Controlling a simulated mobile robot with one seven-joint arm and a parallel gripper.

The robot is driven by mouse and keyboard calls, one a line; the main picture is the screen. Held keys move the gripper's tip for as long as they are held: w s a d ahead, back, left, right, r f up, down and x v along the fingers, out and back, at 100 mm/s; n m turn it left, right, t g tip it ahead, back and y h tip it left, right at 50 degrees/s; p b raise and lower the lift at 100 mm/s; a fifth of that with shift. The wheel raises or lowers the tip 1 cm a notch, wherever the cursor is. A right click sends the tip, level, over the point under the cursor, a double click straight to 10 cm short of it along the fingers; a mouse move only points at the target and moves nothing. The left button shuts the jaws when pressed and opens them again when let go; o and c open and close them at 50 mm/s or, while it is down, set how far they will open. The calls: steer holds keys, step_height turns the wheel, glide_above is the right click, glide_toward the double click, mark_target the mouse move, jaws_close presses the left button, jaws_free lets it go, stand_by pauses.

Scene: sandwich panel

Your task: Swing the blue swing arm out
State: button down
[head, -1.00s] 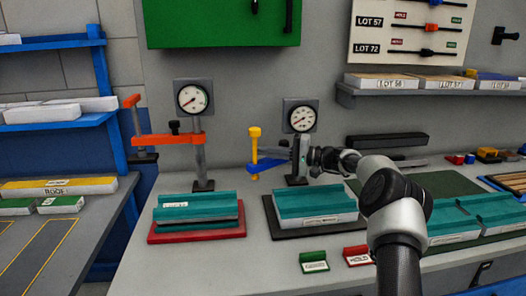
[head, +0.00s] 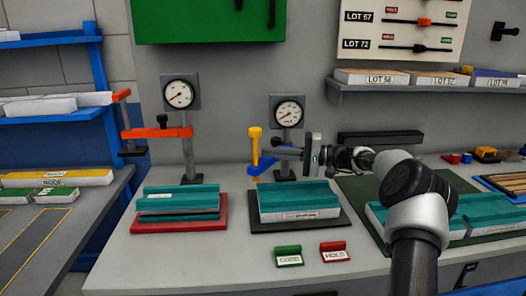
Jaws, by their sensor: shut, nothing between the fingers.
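The blue swing arm (head: 264,164) is in the head view at the middle station, on a grey post below a gauge (head: 288,111). It reaches left and towards me from the post, and its outer end carries an upright yellow handle (head: 255,141). My gripper (head: 279,151) comes in from the right with its fingers pointing left, shut and empty. The fingers are just right of the yellow handle and overlap the post and part of the blue arm. I cannot tell whether they touch the arm.
A teal-topped panel (head: 297,197) on a black base lies below the blue arm. To the left are an orange arm (head: 157,132) and another panel on a red base (head: 178,226). Green (head: 288,255) and red (head: 334,252) labelled blocks sit in front.

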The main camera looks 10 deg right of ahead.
steer(key=shift+v, duration=1.05)
steer(key=shift+s+d, duration=0.1)
stand_by(0.5)
